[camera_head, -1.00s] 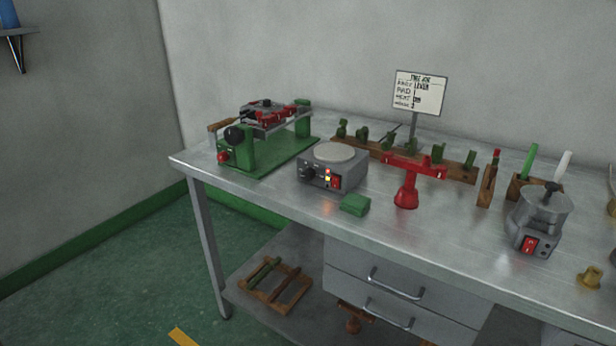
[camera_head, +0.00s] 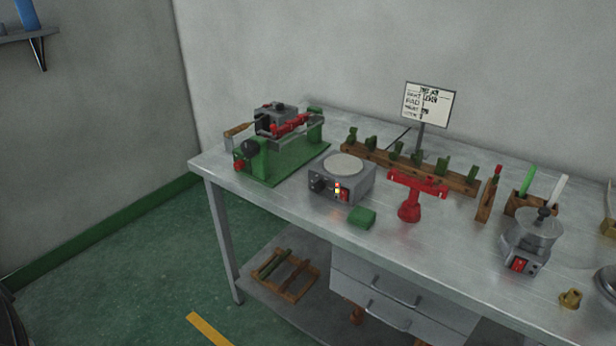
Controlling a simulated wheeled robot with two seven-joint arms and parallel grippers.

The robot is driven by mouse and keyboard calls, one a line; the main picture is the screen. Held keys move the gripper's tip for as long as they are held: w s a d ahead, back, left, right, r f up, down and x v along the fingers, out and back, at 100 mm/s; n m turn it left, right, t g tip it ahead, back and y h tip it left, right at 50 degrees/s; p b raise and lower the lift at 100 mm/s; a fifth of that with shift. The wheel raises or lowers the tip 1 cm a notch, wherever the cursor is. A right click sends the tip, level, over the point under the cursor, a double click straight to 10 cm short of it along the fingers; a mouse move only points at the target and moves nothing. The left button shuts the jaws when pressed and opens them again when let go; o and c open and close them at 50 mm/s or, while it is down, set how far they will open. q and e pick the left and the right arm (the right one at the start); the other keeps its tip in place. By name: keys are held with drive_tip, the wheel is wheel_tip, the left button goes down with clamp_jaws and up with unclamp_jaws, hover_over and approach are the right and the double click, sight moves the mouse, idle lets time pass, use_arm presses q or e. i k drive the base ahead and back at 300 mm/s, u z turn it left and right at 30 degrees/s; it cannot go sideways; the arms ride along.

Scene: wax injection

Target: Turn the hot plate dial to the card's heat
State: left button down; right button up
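The hot plate (camera_head: 342,179) is a grey box with a round pale top, standing on the steel bench. Its black dial (camera_head: 318,185) is on the front face at the left, beside a small lit indicator and a red switch; the dial's setting is too small to read. The white card (camera_head: 429,105) stands on a post behind the red stand. It bears several handwritten lines, too blurred to read surely. Neither of my grippers shows in the view.
A green machine (camera_head: 280,150) stands left of the hot plate. A green block (camera_head: 361,217) lies in front of it, and a red stand (camera_head: 410,206) is to the right. A wax pot (camera_head: 526,242) and small brass piece (camera_head: 570,298) are farther right. The bench's front edge (camera_head: 270,213) is clear.

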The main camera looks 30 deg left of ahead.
sight(318, 186)
drive_tip(key=u, duration=2.5)
drive_tip(key=i, duration=3.9)
drive_tip(key=z, duration=4.25)
